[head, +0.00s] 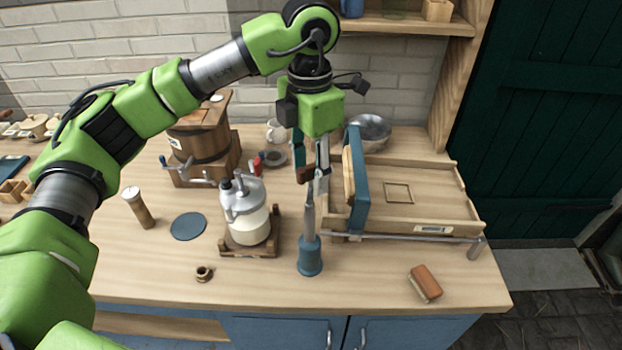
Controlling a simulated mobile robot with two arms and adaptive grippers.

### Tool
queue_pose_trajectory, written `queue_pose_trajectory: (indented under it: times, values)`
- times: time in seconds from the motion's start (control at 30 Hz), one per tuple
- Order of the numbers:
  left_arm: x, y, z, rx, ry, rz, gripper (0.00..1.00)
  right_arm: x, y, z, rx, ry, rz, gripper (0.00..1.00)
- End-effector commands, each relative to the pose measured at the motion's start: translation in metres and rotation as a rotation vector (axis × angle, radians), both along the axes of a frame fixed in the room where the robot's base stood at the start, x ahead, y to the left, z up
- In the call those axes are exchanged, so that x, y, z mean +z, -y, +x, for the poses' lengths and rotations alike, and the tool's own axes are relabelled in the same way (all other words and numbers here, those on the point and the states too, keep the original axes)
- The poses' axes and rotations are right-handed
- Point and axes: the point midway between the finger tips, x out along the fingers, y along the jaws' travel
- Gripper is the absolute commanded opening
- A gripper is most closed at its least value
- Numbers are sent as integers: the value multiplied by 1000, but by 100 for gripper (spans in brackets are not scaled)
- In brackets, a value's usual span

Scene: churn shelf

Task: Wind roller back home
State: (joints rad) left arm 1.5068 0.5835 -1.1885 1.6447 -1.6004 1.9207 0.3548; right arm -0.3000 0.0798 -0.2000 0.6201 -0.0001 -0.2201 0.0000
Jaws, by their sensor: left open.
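A shallow wooden tray (432,205) with low walls lies at the right of the bench. A blue upright panel with a wooden piece behind it (358,180), which looks like the roller, stands across the tray's left end. A grey rod (400,237) runs along the tray's front and ends in a grey knob (476,248) at the right. My left gripper (311,178) points down, open, just left of the blue panel. A small brown piece shows near its fingertips; I cannot tell whether they touch. My right gripper is out of view.
A blue-based grey upright tool (310,256) stands just in front of the left gripper. A brown block (425,283) lies front right. A metal bowl (370,131) sits behind the tray.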

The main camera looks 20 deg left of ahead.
Motion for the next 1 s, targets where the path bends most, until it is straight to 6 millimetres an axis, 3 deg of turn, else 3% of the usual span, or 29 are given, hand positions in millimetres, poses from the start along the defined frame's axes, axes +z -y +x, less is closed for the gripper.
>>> queue_pose_trajectory:
  times: [0.17,1.0]
  values:
    - [4,0,0,0,1,-1,42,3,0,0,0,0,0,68]
    - [70,0,0,0,1,-1,42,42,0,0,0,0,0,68]
